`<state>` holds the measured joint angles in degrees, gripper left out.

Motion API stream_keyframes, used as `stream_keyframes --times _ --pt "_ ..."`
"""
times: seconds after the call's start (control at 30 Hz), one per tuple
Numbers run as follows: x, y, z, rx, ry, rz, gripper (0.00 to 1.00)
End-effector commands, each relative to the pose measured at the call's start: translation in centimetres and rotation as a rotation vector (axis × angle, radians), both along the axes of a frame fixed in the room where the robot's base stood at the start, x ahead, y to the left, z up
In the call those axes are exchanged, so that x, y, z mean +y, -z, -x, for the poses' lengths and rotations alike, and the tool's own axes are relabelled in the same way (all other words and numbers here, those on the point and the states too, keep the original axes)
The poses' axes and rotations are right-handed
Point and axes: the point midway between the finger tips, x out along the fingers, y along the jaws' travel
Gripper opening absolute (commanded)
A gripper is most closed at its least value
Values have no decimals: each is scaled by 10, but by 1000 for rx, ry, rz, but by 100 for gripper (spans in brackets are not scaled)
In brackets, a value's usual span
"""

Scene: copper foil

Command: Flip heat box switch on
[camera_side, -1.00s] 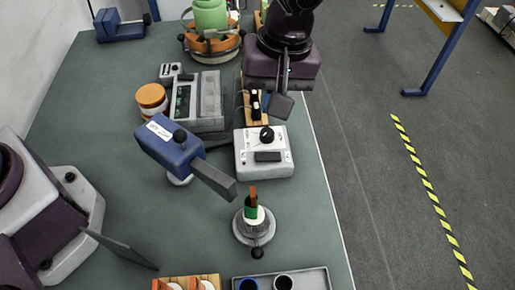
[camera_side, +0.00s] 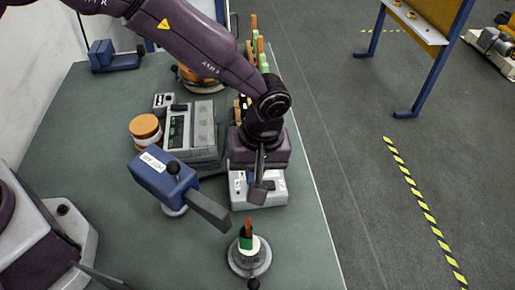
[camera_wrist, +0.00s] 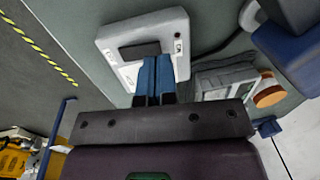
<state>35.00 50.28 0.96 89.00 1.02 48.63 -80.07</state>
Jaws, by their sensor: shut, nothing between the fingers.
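The heat box is a white box (camera_side: 276,194) near the right edge of the green table, with its back part hidden under my gripper. In the wrist view the heat box (camera_wrist: 108,37) shows a dark rectangular switch (camera_wrist: 138,49) on its top, with small markings at the side. My gripper (camera_side: 259,191) is shut and empty, pointing down over the box. In the wrist view its blue fingers (camera_wrist: 155,62) are together just beside the switch. I cannot tell whether they touch the box or which way the switch is set.
A blue hot-air tool (camera_side: 160,176) with a dark nozzle stands just left of the box. A round holder (camera_side: 249,262) with a green and copper-coloured piece is in front. A grey instrument (camera_side: 190,132) and an orange-lidded jar (camera_side: 145,128) are behind left.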

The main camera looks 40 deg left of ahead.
Motion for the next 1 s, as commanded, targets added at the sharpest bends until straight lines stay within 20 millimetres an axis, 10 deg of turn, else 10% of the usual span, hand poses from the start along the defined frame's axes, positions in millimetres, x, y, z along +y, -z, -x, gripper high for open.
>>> stream_keyframes --times 1.0 --pt "5 37 5 1 0 -1 0"
